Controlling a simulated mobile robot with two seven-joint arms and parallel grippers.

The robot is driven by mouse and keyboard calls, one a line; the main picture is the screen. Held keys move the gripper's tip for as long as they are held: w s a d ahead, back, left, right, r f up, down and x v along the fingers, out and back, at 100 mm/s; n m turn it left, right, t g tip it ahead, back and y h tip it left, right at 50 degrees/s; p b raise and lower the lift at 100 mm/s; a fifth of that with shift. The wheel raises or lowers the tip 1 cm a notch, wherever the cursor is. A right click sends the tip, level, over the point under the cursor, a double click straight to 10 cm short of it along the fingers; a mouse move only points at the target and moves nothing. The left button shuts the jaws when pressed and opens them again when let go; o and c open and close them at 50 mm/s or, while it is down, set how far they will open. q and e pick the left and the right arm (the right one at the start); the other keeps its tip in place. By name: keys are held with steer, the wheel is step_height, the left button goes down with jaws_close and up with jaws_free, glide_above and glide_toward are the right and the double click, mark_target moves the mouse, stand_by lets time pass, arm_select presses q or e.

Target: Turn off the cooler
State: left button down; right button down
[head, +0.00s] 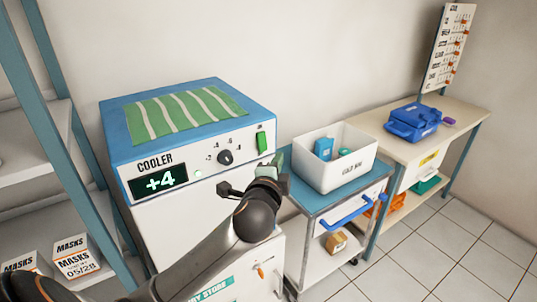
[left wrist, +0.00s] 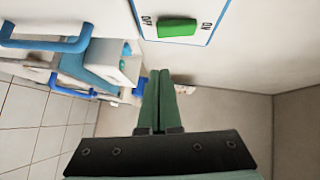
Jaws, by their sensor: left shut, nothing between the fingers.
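The cooler (head: 165,150) has a blue top, a white front, a lit "+4" display (head: 160,181) and a black dial (head: 225,157). Its green rocker switch (head: 263,141) is at the right end of the front panel. In the left wrist view the switch (left wrist: 178,27) sits between the marks OFF and ON; I cannot tell which side is pressed. My left gripper (head: 272,162) is just below the switch in the head view, shut and empty. Its green fingers (left wrist: 160,75) show together in the left wrist view, apart from the switch. My right gripper is not in view.
Right of the cooler stands a blue-topped trolley (head: 318,199) with a white bin (head: 335,172) and a blue handle (head: 347,213). Farther right a bench (head: 462,112) holds a blue case (head: 412,121). A shelf rack (head: 75,210) stands at the left. Tiled floor is clear at the lower right.

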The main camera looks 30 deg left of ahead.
mark_target(262, 142)
arm_select(q)
steer(key=a, duration=0.1)
steer(key=w+a, duration=0.1)
steer(key=a+f, duration=0.1)
steer(key=shift+w+a, duration=0.3)
steer(key=shift+a, duration=0.05)
steer(key=b, duration=0.1)
steer(key=f+m+t+y+b, duration=0.1)
steer(key=b, duration=0.1)
steer(key=shift+w+a+f, duration=0.1)
steer(key=shift+w+a, duration=0.05)
steer(key=shift+a, duration=0.25)
steer(key=shift+r+m, duration=0.3)
steer(key=shift+r, duration=0.15)
